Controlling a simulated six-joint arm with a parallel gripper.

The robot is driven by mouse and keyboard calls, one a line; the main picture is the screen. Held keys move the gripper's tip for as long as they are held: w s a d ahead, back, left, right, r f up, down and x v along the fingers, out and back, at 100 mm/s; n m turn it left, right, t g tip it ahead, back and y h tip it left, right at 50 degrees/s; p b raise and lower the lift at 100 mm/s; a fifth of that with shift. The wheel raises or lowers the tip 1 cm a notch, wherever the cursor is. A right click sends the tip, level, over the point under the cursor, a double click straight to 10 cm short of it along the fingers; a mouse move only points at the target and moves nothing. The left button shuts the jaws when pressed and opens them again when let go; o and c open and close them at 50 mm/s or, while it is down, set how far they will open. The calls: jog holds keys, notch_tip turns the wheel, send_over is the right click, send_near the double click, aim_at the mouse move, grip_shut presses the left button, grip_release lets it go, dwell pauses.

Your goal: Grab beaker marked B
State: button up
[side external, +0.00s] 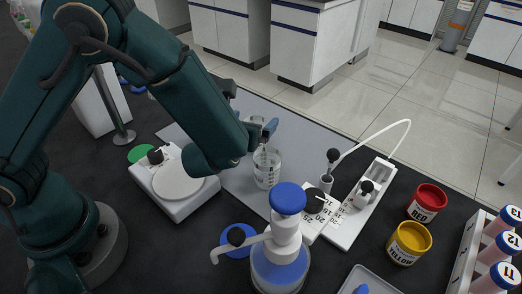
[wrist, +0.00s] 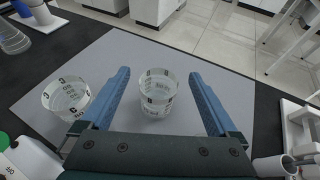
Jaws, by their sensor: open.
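A clear glass beaker (wrist: 158,92) with dark printed marks stands upright on the grey mat (wrist: 220,88), between the lines of my two fingers in the wrist view. It shows in the side view (side external: 267,170) just below my fingertips. A second clear beaker (wrist: 66,98) with similar marks stands left of my left finger in the wrist view.
A white balance (side external: 175,188) stands left of the mat. A blue-capped dispenser bottle (side external: 285,240) and a white device with a curved tube (side external: 362,205) stand nearby. Red (side external: 427,203) and yellow (side external: 409,243) jars and a tube rack (side external: 468,255) are on the right. The mat behind the beakers is clear.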

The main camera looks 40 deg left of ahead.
aim_at(258, 121)
jog(key=shift+w+f, duration=0.1)
jog(key=shift+f, duration=0.7)
jog(key=shift+x, duration=2.45)
jog(key=c, duration=1.5)
